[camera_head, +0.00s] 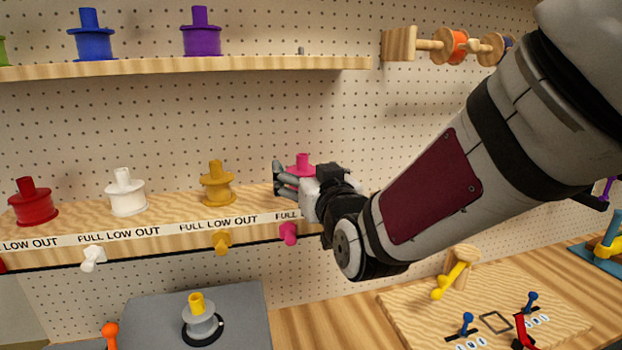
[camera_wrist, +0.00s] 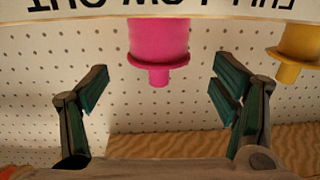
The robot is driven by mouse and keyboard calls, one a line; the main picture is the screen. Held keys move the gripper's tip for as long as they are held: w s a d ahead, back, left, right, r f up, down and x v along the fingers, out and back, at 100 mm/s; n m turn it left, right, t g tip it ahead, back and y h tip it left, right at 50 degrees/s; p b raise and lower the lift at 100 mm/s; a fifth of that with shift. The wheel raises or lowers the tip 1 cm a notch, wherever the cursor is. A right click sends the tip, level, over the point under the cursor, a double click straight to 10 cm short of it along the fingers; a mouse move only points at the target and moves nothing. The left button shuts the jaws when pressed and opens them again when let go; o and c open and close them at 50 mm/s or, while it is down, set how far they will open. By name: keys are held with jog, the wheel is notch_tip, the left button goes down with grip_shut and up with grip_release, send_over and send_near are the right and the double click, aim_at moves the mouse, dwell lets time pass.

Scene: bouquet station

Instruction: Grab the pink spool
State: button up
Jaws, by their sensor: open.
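The pink spool (camera_head: 302,161) stands on the lower shelf, right of the yellow spool (camera_head: 217,186). In the head view my gripper (camera_head: 279,181) is in front of it and hides most of its body. In the wrist view, which is upside down, the pink spool (camera_wrist: 159,42) lies between the lines of my two open fingers (camera_wrist: 158,92), with a gap on each side. The fingers are empty, and I see no contact. The yellow spool (camera_wrist: 301,45) shows at the right edge there.
A white spool (camera_head: 126,194) and a red spool (camera_head: 33,203) stand farther left on the labelled shelf (camera_head: 262,202). A pink peg (camera_head: 288,233) hangs under its front edge. The upper shelf (camera_head: 150,67) holds blue and purple spools. A grey spool stands on a grey mat (camera_head: 150,310) below.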

aim_at(304, 167)
jog(key=shift+x, duration=1.8)
jog(key=shift+f, duration=0.1)
jog(key=shift+c, duration=0.5)
jog(key=c, duration=1.2)
jog(key=shift+c, duration=0.2)
